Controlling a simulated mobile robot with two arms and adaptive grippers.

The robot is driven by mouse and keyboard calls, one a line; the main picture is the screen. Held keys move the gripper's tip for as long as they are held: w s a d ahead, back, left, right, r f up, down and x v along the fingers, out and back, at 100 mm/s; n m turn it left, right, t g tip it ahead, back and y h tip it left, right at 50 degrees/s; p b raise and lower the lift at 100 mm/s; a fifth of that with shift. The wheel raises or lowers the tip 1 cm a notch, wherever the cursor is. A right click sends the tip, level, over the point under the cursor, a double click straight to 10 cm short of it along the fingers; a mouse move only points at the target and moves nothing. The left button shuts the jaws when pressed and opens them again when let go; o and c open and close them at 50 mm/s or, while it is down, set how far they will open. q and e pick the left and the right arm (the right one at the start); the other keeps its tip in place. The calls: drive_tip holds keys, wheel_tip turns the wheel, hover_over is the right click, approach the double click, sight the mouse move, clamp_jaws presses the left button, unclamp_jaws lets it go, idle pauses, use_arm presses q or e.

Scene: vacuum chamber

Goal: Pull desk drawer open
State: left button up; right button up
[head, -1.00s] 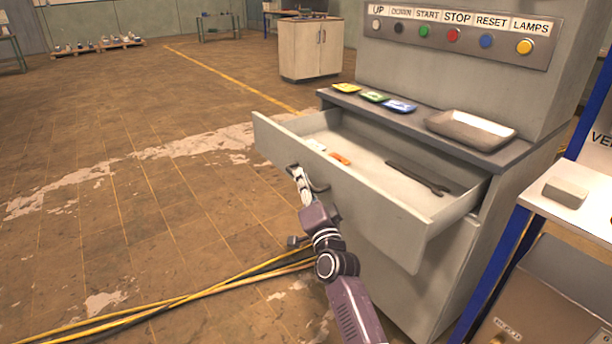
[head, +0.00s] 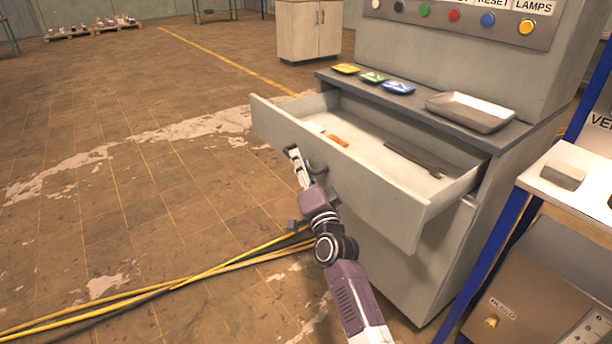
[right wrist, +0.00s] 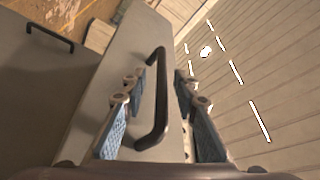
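The grey desk drawer (head: 375,190) is pulled well out of the grey console cabinet in the head view. It holds an orange item (head: 337,140) and a dark wrench-like tool (head: 420,160). My right gripper (head: 297,155) is at the drawer's front, by its dark bar handle. In the right wrist view, the handle (right wrist: 160,100) lies between the two spread fingers of my right gripper (right wrist: 158,92), with gaps visible on both sides. The fingers look open and not clamped. My left gripper is not in view.
Small coloured trays (head: 372,77) and a metal tray (head: 470,111) sit on the ledge above the drawer. A white-topped table with blue legs (head: 495,262) stands close at right. Yellow cables (head: 190,283) lie on the floor. The floor left of the drawer is largely clear.

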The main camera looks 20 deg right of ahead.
drive_tip(key=v, duration=1.1)
drive_tip(key=shift+s, duration=0.2)
